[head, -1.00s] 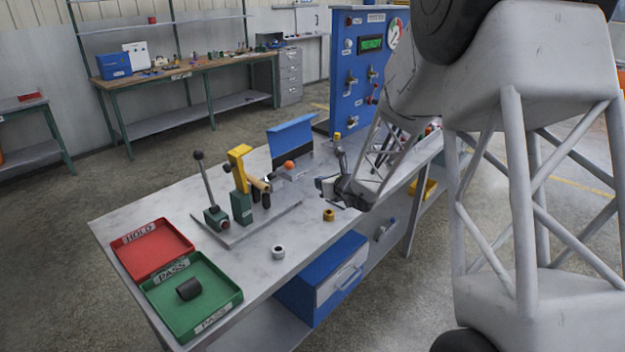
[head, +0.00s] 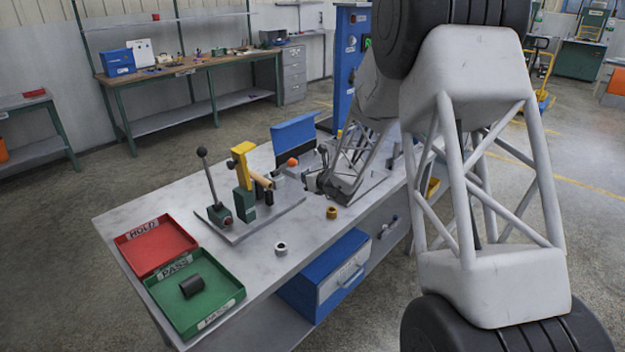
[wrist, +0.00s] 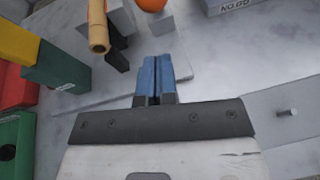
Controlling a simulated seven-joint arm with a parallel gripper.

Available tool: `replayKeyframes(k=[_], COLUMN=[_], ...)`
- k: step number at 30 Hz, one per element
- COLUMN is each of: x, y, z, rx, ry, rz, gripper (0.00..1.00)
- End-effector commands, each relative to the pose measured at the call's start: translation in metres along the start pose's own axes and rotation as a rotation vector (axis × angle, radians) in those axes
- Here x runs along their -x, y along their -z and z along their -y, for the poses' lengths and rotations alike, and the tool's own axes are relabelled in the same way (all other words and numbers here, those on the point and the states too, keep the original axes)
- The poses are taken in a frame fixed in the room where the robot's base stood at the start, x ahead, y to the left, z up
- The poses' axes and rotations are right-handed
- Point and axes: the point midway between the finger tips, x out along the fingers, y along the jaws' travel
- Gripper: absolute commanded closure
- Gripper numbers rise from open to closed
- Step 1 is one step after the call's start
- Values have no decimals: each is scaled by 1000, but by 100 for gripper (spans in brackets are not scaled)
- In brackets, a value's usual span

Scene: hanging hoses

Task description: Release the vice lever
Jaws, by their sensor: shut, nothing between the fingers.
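A lever with a black ball knob (head: 202,152) stands tilted on a green base on the bench plate. Beside it is a yellow and green upright clamp body (head: 242,178), with a tan hose piece (head: 262,181) across it. An orange ball knob (head: 292,162) sits just behind and right of the hose; I cannot tell which knob belongs to the vice lever. My gripper (head: 308,179) is low, right of the hose and near the orange knob, not visibly touching either. In the wrist view its blue fingers (wrist: 159,78) are together and empty, with the hose (wrist: 98,28) and orange knob (wrist: 152,4) ahead.
A red HOLD tray (head: 155,246) and green PASS tray (head: 222,290) lie at the bench's left end; a dark hose piece (head: 192,286) is in the green one. A grey ring (head: 281,249) and a brass ring (head: 332,212) stand in front. A blue panel (head: 294,132) stands behind.

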Motion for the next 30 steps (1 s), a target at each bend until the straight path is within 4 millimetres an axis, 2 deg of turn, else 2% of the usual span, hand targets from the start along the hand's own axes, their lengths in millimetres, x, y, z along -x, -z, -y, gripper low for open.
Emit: replayKeyframes(k=[6,12,30], x=[-20,-29,-32], y=[-16,-26,-29], z=[0,0,0], rx=[0,0,0], ry=[0,1,1], rz=[1,0,-3], gripper=[100,100,100])
